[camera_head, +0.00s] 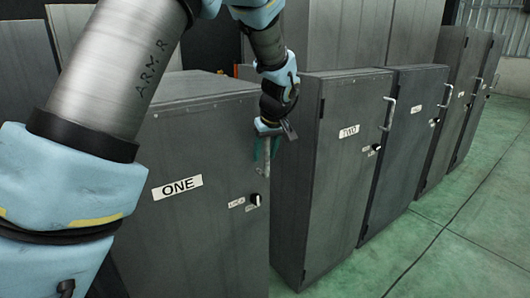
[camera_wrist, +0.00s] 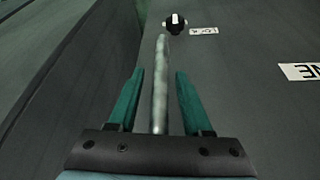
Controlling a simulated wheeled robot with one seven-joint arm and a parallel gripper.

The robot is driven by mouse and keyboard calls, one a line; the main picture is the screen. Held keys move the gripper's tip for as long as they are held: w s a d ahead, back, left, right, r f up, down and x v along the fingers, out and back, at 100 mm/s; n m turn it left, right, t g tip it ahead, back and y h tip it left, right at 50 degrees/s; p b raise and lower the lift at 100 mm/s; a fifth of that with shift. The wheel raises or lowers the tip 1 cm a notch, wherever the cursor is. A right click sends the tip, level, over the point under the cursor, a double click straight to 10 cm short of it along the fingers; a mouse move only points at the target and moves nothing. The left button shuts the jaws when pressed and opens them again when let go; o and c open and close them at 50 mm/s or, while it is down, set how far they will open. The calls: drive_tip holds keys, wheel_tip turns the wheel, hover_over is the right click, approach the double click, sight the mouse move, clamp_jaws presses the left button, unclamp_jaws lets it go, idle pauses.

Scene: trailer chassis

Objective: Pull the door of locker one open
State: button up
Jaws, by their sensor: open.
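Locker one is a dark grey metal locker (camera_head: 205,225) at the front left in the head view, with a white "ONE" label on its door. Its door looks shut. A black knob (camera_head: 255,199) sits low near the door's right edge; it also shows at the top of the wrist view (camera_wrist: 174,24). My gripper (camera_head: 267,150) is at the door's upper right edge. In the wrist view its two green fingers (camera_wrist: 160,73) stand open on either side of the vertical grey bar handle (camera_wrist: 160,100), with gaps on both sides. In the head view the gripper mostly hides the handle.
Locker two (camera_head: 340,150) stands to the right, with a narrow gap between it and locker one. More grey lockers (camera_head: 405,140) line up beyond it, with bar handles. Tall grey cabinets rise behind. The green floor (camera_head: 455,240) at the right is clear.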

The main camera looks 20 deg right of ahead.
clamp_jaws()
idle(1.4)
